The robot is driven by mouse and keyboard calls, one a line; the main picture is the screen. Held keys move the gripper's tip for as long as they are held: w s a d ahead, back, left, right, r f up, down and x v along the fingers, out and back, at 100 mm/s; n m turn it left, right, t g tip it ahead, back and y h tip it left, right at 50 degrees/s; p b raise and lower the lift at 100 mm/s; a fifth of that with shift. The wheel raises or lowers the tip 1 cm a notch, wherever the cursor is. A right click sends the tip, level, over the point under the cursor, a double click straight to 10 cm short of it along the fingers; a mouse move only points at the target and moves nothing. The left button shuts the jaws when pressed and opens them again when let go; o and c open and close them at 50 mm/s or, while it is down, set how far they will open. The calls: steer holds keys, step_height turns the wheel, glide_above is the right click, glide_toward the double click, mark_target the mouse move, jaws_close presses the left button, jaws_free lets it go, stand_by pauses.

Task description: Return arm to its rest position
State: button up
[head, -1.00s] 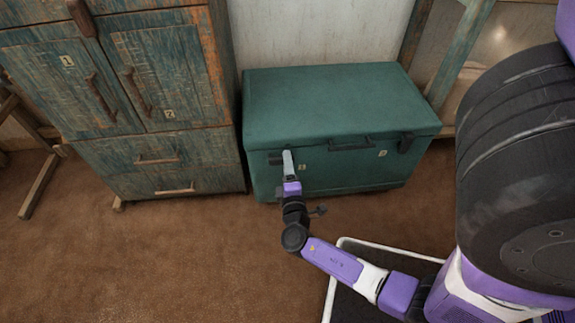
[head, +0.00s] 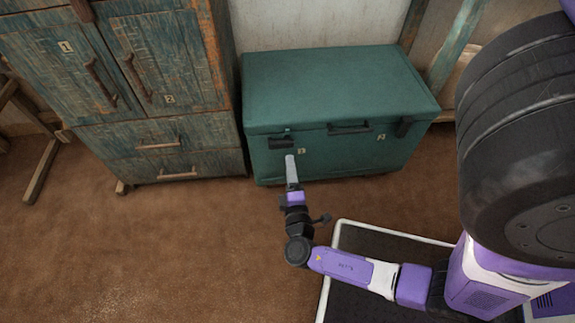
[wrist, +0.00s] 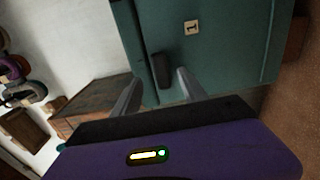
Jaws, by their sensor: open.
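My gripper (head: 291,160) is in front of the green chest (head: 340,88), just below the chest's left dark latch (head: 282,143) in the head view. In the wrist view, the two grey fingers of my gripper (wrist: 160,75) stand apart, with the dark latch (wrist: 162,70) seen between them. The fingers hold nothing. A gap to the latch appears in the head view, but its depth is hard to tell. My arm reaches out low from the right side of the head view. The chest lid is closed.
A worn blue-green cabinet (head: 160,130) with doors and drawers stands close at the chest's left. A wooden frame leg (head: 40,172) stands at the far left. A wooden post (head: 455,45) rises behind the chest's right end. Brown floor (head: 150,255) is clear at the front left.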

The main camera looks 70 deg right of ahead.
stand_by(0.3)
steer(key=w+a+f+t+y, duration=0.2)
steer(key=w+a+f+y, duration=0.25)
steer(key=a+y, duration=0.35)
steer(key=s+a+r+t+y, duration=0.2)
steer(key=a+r+y, duration=0.1)
steer(key=a+r, duration=0.3)
steer(key=s+a+r+t+y, duration=0.2)
steer(key=a+r+y, duration=0.2)
steer(key=a, duration=0.5)
steer(key=s+a+r+m+t+y, duration=0.1)
steer(key=s+a+r+m, duration=0.1)
steer(key=s+r, duration=0.35)
steer(key=s+a+r+m+t+y, duration=0.1)
steer(key=s+a+r+m, duration=0.2)
steer(key=r, duration=0.6)
step_height(320, 180, up, 32)
steer(key=p, duration=3.2)
steer(key=shift+d+r, duration=0.15)
steer(key=shift+d, duration=0.05)
